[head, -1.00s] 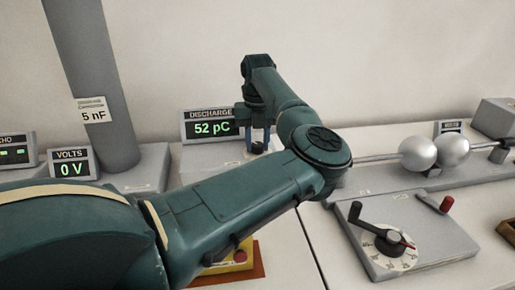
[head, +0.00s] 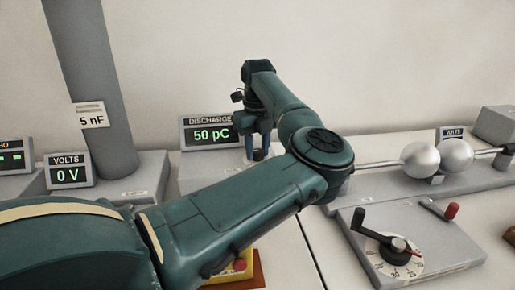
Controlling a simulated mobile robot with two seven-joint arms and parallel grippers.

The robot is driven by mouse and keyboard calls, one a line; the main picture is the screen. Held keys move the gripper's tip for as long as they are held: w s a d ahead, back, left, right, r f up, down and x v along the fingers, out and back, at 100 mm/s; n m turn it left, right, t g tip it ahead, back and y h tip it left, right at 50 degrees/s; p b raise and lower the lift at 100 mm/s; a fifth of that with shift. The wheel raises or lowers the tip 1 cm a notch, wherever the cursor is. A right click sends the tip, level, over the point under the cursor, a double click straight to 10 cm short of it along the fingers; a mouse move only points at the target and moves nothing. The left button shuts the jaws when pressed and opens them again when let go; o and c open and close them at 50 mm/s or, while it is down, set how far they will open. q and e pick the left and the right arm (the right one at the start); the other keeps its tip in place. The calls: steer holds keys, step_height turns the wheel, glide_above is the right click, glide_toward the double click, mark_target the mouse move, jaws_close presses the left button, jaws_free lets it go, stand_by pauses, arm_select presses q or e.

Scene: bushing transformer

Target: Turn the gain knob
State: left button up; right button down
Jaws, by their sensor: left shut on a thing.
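My left gripper (head: 257,145) points down beside the discharge display (head: 210,134), which reads 50 pC. Its fingers are shut on the gain knob (head: 258,155), a small piece low between the fingertips on the grey box top. The knob is mostly hidden by the fingers, so its pointer and markings cannot be read. My left arm crosses the middle of the picture and covers part of the bench. My right gripper is not in view.
A volts display (head: 68,171) reads 0 V beside a grey column (head: 95,90). Two metal spheres (head: 420,159) stand at right. In front of them a grey panel (head: 440,250) carries a dial (head: 394,254) with a black crank. A yellow box with a red button (head: 239,265) sits under my arm.

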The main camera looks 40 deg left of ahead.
mark_target(257, 151)
arm_select(q)
steer(key=o, duration=1)
steer(key=shift+c, duration=0.2)
step_height(257, 151, up, 13)
steer(key=shift+r+b, duration=0.15)
steer(key=shift+b, duration=0.15)
